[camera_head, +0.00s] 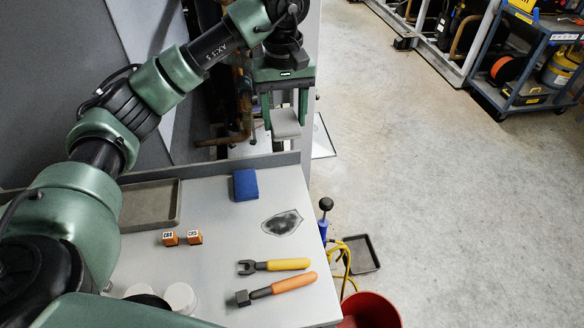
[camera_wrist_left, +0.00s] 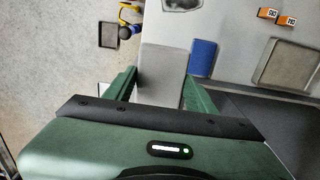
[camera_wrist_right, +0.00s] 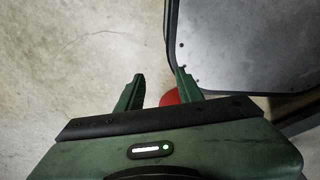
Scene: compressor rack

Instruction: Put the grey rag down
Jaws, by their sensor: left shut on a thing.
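The grey rag (camera_head: 285,123) is a light grey block-like piece held between the fingers of my left gripper (camera_head: 287,112). In the left wrist view the rag (camera_wrist_left: 163,73) stands out between the two green fingers of the left gripper (camera_wrist_left: 162,88). The gripper is shut on it, in the air beyond the far edge of the table (camera_head: 245,215). My right gripper (camera_wrist_right: 158,88) shows only in the right wrist view. Its fingers are apart with nothing between them, beside a dark panel edge.
A red bucket (camera_head: 370,311) stands beside the table. Open floor lies right.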

